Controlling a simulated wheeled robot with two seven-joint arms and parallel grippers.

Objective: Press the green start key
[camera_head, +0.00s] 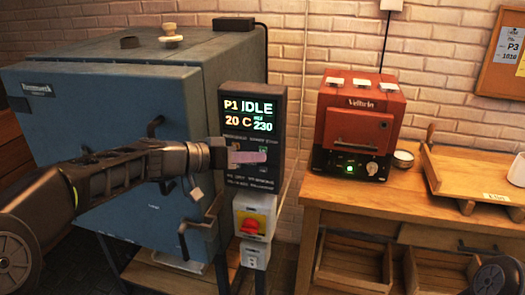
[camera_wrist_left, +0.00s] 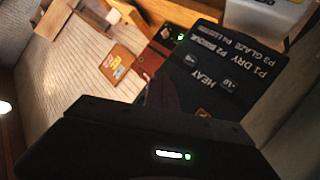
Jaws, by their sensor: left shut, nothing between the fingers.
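The kiln's dark control panel (camera_head: 237,92) is mounted on the right side of the blue kiln (camera_head: 110,110). Its display reads P1 IDLE, 20 C and 230. My left gripper (camera_head: 262,157) is shut and empty, with its pinkish fingertips in front of the panel's lower key area. I cannot tell whether the tips touch the panel. Small greenish keys show beside the fingertips, but the green start key cannot be clearly made out and may be partly hidden. The left wrist view shows the panel (camera_wrist_left: 225,65) rotated, with P1 DRY and HEAT lettering. My right gripper is not in view.
Below the panel is a yellow box with a red switch (camera_head: 250,227). A red Veltrin machine (camera_head: 360,105) with a lit green lamp stands on the wooden bench (camera_head: 310,195) to the right. A wooden tray (camera_head: 470,175) lies beyond it. Kiln door handles jut out near my left arm.

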